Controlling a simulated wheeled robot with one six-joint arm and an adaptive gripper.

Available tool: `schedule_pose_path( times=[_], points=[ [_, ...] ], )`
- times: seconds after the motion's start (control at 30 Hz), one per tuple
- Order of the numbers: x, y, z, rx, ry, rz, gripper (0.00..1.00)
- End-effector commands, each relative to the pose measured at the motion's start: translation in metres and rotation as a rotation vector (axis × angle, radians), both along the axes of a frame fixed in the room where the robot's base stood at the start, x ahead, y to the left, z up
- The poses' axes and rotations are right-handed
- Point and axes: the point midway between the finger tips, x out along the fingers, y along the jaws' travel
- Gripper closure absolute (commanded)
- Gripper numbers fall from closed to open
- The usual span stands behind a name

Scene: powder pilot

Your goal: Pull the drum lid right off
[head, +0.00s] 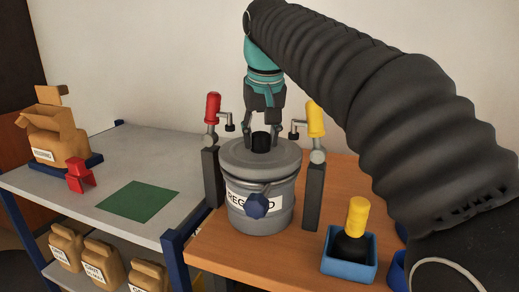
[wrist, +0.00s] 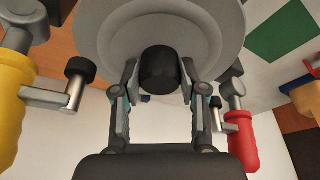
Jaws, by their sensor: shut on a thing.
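The grey drum (head: 262,211) stands on the wooden bench, with a label reading partly "REG...D" and a dark blue knob (head: 257,206) on its front. Its round grey lid (head: 240,153) sits on top; it also fills the upper part of the wrist view (wrist: 100,42). My gripper (head: 261,141) points down over the lid, shut on the lid's black knob (wrist: 159,68), one finger on each side. A red-handled clamp (head: 213,108) stands left of the drum and a yellow-handled clamp (head: 316,120) right of it. Both handles are upright and their pads appear clear of the lid.
A blue box (head: 349,262) with a yellow-topped black tool (head: 357,217) stands at the bench's front right. Left, a grey table (head: 110,160) holds an open carton (head: 55,135), a red object (head: 80,177) and a green mat (head: 138,201). Several brown containers (head: 101,257) sit below.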

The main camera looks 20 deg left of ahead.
Motion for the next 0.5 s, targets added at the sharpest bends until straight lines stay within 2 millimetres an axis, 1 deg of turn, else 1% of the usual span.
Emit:
schedule_pose_path(
  times=[0.5],
  points=[
    [0.0001,0.0001,0.0064,0.002,-0.002,0.001,1.0]
  ],
)
